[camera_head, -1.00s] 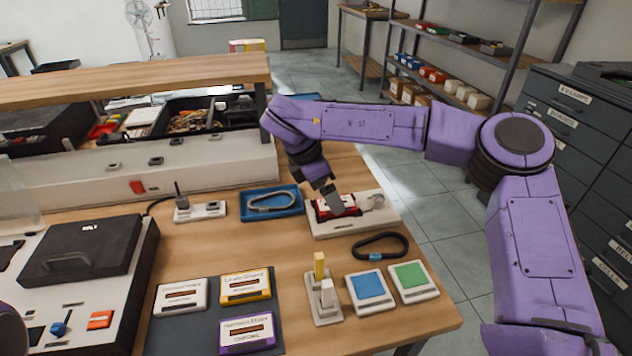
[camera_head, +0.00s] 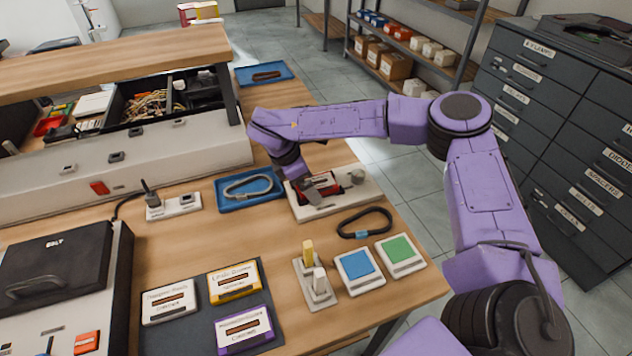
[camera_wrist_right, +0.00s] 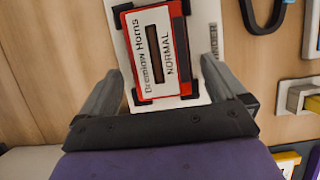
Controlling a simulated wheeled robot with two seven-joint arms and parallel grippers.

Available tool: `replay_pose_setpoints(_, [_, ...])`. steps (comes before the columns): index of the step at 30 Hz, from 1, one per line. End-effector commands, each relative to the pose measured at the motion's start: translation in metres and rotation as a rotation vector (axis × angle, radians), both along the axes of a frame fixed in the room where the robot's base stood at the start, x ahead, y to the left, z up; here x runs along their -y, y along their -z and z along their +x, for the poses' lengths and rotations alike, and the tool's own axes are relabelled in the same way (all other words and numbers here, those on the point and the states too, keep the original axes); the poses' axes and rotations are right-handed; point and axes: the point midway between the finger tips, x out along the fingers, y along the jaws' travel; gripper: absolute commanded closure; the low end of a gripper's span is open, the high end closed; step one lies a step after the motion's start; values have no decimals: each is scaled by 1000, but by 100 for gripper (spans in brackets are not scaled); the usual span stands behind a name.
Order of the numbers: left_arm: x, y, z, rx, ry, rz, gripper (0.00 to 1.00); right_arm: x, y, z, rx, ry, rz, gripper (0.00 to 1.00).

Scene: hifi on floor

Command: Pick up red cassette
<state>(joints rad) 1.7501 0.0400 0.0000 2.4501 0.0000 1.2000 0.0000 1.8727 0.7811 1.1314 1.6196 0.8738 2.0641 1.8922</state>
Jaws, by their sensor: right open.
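The red cassette (camera_head: 318,187) lies on a white holder plate (camera_head: 362,193) at the right end of the workbench. In the right wrist view the red cassette (camera_wrist_right: 151,50) shows its white label, reading "NORMAL", with black corner clips around it on the plate. My right gripper (camera_head: 312,182) is over the cassette, and in the right wrist view its two fingers (camera_wrist_right: 165,85) are spread on either side of the cassette, open. I cannot tell whether the fingers touch it. My left gripper is not in view.
Several cassettes lie on a dark mat (camera_head: 190,330). A shelf unit spans the left.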

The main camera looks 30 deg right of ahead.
Motion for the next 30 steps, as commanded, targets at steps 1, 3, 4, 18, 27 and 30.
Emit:
replay_pose_setpoints(1, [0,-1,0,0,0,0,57,1,2,0,-1,0,0,2])
replay_pose_setpoints(3, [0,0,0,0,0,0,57,1,2,0,0,0,0,2])
replay_pose_setpoints(4, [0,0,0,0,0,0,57,1,2,0,0,0,0,2])
replay_pose_setpoints(18, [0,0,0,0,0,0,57,1,2,0,1,0,0,68])
replay_pose_setpoints(27, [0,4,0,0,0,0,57,1,-22,1,6,0,-1,68])
replay_pose_setpoints(30, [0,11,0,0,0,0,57,-3,-43,-12,7,-3,0,68])
